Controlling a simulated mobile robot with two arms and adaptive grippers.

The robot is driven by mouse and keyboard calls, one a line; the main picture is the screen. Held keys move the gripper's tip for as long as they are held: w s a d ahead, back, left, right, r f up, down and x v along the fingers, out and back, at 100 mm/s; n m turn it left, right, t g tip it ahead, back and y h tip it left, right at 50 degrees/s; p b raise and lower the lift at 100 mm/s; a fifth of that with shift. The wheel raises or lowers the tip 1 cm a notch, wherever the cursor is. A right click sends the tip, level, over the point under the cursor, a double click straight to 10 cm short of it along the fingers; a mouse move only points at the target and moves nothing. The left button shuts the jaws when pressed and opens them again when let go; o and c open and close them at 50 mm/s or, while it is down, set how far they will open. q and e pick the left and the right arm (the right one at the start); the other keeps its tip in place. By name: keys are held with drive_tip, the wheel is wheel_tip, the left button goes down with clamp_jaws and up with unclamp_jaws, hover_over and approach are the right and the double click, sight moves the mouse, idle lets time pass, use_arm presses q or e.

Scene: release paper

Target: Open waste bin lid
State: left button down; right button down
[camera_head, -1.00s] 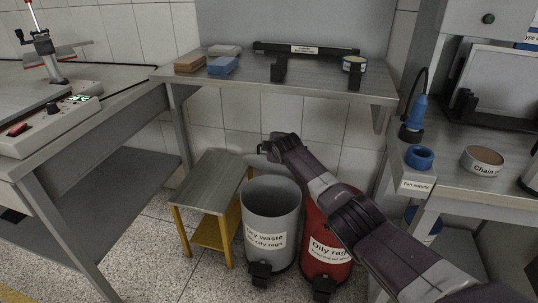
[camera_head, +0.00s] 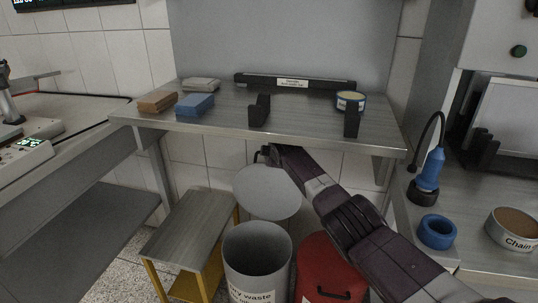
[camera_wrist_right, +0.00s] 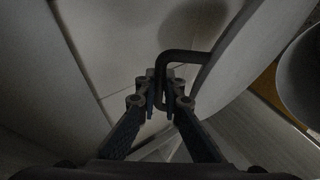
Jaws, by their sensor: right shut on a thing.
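The grey waste bin (camera_head: 257,275), labelled "Dry waste", stands on the floor with its mouth uncovered and its inside in view. A round grey lid (camera_head: 267,194) shows as a disc above and behind the mouth, its face turned to the head camera. It also shows in the right wrist view (camera_wrist_right: 245,50). My right gripper (camera_head: 264,155) is at the lid's far upper edge. In the right wrist view its fingers (camera_wrist_right: 157,88) are shut on the lid's dark bent handle (camera_wrist_right: 183,55). My left gripper is not in view.
A red bin (camera_head: 325,270) stands to the right, under my right arm. A yellow-legged stool (camera_head: 190,235) stands to the left. A metal table (camera_head: 230,118) overhangs behind, bearing blocks and a tin. A side bench (camera_head: 475,215) is at right.

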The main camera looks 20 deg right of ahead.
drive_tip(key=shift+w+d, duration=0.15)
drive_tip(key=shift+w, duration=0.1)
drive_tip(key=c, duration=2.3)
unclamp_jaws()
